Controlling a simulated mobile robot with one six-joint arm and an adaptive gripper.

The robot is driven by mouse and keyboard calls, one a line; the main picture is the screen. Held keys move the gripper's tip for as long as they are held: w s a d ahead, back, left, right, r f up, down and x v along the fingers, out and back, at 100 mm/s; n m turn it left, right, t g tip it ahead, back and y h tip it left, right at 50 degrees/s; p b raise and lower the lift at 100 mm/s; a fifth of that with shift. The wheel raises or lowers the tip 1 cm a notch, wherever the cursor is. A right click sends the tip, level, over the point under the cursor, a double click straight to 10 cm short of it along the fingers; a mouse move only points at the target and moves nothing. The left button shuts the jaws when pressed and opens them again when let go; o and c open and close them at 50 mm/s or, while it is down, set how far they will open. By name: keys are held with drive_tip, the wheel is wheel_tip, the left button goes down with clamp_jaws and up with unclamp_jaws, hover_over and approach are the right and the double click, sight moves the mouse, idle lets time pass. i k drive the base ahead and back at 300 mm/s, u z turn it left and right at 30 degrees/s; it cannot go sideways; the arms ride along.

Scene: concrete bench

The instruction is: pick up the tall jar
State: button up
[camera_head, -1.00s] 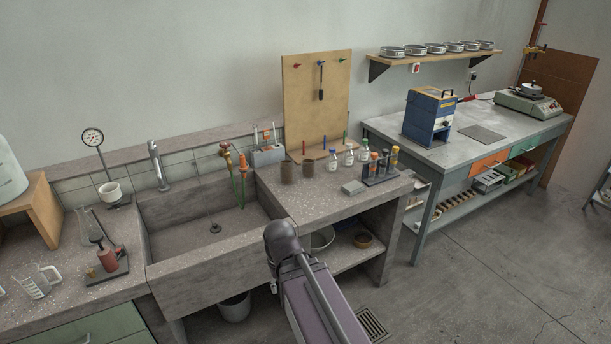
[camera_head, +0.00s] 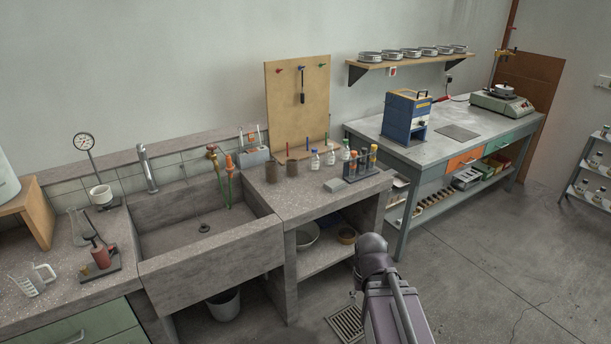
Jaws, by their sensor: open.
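Two small brown jars stand upright side by side on the concrete bench top (camera_head: 310,201), just right of the sink and in front of the wooden peg board. The left jar (camera_head: 271,173) looks slightly taller than the right jar (camera_head: 292,169), but at this size I cannot be sure which is the tall jar. Nothing holds either one. Part of my arm shows at the bottom right of centre, in front of the bench and apart from the jars. My gripper itself is not in view.
A grey block (camera_head: 335,185), white-capped bottles (camera_head: 315,160) and a rack of tubes (camera_head: 352,172) stand right of the jars. The peg board (camera_head: 298,105) rises behind. Floor to the right is open.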

sight(271, 170)
drive_tip(key=z, duration=0.4)
drive_tip(key=k, duration=0.8)
drive_tip(key=z, duration=0.6)
drive_tip(key=i, duration=1.15)
drive_tip(key=u, duration=0.4)
drive_tip(key=i, duration=0.8)
drive_tip(key=u, duration=1.1)
drive_tip(key=i, duration=0.9)
drive_tip(key=u, duration=0.5)
